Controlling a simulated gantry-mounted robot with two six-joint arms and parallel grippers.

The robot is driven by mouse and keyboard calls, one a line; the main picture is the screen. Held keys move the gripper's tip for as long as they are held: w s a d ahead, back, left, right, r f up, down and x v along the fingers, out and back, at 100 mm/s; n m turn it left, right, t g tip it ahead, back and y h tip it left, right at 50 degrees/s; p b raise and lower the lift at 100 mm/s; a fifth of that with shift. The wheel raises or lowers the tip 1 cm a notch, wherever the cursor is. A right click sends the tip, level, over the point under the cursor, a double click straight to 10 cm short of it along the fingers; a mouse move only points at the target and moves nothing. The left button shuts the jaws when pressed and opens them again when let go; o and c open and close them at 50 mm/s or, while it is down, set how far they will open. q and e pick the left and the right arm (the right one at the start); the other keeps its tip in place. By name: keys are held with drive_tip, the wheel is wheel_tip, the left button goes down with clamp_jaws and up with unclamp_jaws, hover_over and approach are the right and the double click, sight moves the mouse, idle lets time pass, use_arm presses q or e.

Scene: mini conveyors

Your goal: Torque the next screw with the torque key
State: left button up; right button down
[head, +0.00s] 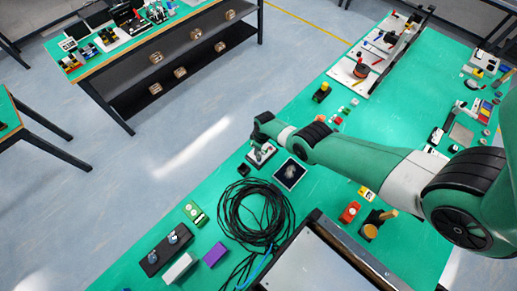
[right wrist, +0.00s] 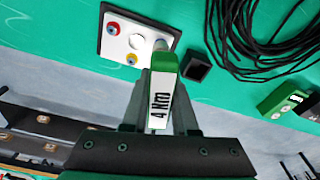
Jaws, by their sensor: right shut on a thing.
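My right gripper (right wrist: 162,88) is shut on the green torque key, whose white label (right wrist: 160,104) reads "4 Nm". The key's far end meets the right side of a white plate on a dark base (right wrist: 103,45) in the right wrist view; I cannot tell whether it sits on a screw. On the plate, a red-ringed screw (right wrist: 113,28) and a yellow-ringed screw (right wrist: 131,59) show, with a pale round mark between them. The key hides part of the plate. In the head view, the plate (head: 261,155) lies below my right gripper (head: 262,141). My left gripper is out of view.
A small black box (head: 243,169) and a dark framed square (head: 290,173) lie close to the plate. A large black cable coil (head: 238,214) lies in front. A green block (head: 195,213) is left of the coil.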

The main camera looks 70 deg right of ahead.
drive_tip(key=shift+n, duration=1.2)
drive_tip(key=shift+f+b, duration=0.65)
drive_tip(key=shift+b, duration=0.05)
